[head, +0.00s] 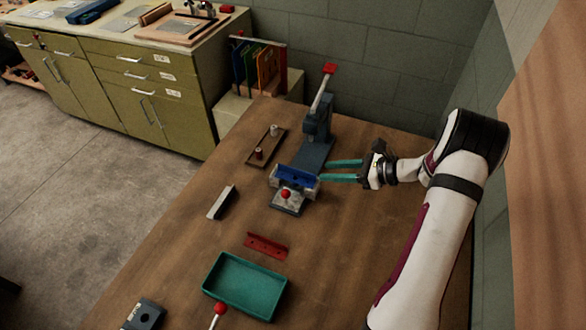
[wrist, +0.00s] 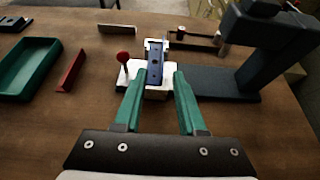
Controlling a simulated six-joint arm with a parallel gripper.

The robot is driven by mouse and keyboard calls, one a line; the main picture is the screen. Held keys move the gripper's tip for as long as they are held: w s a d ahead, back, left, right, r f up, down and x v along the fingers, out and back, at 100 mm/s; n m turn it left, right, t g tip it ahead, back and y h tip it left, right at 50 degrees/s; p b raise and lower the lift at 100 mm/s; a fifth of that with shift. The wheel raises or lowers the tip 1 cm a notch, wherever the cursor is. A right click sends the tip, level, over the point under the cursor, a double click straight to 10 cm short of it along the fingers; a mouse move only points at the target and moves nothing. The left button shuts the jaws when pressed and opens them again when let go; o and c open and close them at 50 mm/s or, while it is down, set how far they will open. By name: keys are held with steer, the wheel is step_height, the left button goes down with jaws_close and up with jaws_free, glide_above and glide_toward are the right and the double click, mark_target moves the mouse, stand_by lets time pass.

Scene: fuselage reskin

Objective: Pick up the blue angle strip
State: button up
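The blue angle strip (head: 296,175) sits in a small grey clamp fixture (head: 287,204) with a red ball knob on the table. In the wrist view the blue strip (wrist: 155,65) shows holes along its face and lies ahead of my fingers, roughly between their lines. My gripper (head: 322,169) has two green fingers, spread apart with nothing between them. Its fingertips are near the right end of the strip; I cannot tell if they touch it. The open fingers also show in the wrist view (wrist: 160,75).
A dark lever press (head: 318,125) stands just behind the fixture. A brown tray with pegs (head: 266,146), a grey angle piece (head: 221,202), a red angle strip (head: 265,246) and a green tray (head: 245,285) lie to the left and front. The table's front right is clear.

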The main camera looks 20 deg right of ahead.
mark_target(298, 176)
steer(key=x, duration=1.1)
steer(key=shift+w+d+r, duration=0.15)
steer(key=shift+w+r, duration=0.05)
steer(key=shift+r, duration=0.05)
jaws_close()
